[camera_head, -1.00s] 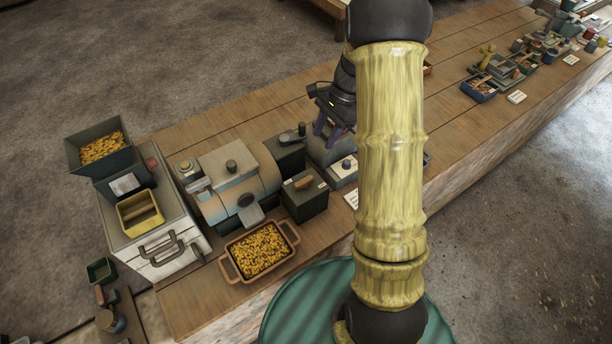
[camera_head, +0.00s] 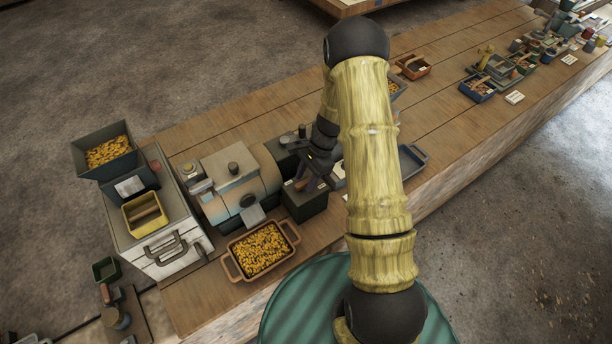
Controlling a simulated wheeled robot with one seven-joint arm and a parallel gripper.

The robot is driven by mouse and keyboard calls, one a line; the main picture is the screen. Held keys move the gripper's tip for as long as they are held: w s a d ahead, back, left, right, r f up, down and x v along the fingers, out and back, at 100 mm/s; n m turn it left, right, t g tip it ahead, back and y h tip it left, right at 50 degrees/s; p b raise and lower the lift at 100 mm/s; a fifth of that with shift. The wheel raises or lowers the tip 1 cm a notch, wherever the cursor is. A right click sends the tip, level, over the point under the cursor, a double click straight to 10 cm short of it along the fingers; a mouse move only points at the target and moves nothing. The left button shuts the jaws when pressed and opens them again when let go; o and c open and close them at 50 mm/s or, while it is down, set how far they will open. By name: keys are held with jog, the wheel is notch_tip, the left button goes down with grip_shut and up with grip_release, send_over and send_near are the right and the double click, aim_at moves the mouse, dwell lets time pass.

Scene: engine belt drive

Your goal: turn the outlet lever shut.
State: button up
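The machine is a grey-blue drum (camera_head: 235,180) on the bench, with a spout flap (camera_head: 253,215) at its front. A dark box (camera_head: 303,206) stands at its right, with a brown handle (camera_head: 300,185) on top, partly covered by my gripper. A pale lever (camera_head: 199,187) sits at the drum's left end, and a dark lever (camera_head: 291,138) behind. No label tells me which one is the outlet lever.
A brown tray of yellow pieces (camera_head: 287,258) stands before the drum. A white-fronted box (camera_head: 168,262) carries a hopper (camera_head: 88,166) and a yellow bin (camera_head: 133,228) at left. A blue-grey tray (camera_head: 411,172) lies right of my arm. The bench behind the machine is clear.

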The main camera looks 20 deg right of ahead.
jog(key=shift+f, duration=0.15)
grip_shut()
jog(key=shift+n, duration=0.4)
jog(key=n+g+h, duration=0.1)
jog(key=n, duration=0.2)
jog(key=shift+w+a+b, duration=0.1)
jog(key=shift+w+b, duration=0.1)
jog(key=shift+b, duration=0.1)
jog(key=n+g+h, duration=0.1)
jog(key=n, duration=0.4)
jog(key=shift+a+b, duration=0.1)
jog(key=shift+b, duration=0.3)
jog(key=n+h, duration=0.1)
jog(key=n, duration=0.1)
jog(key=n+g+h, duration=0.1)
jog(key=n, duration=0.1)
jog(key=shift+w+a+n+b, duration=0.1)
jog(key=shift+a+n+b, duration=0.05)
jog(key=shift+n+b, duration=0.2)
jog(key=n+h, duration=0.1)
jog(key=n, duration=0.3)
jog(key=shift+a+n+h+b, duration=0.1)
jog(key=shift+n+h+b, duration=0.2)
jog(key=shift+h, duration=0.1)
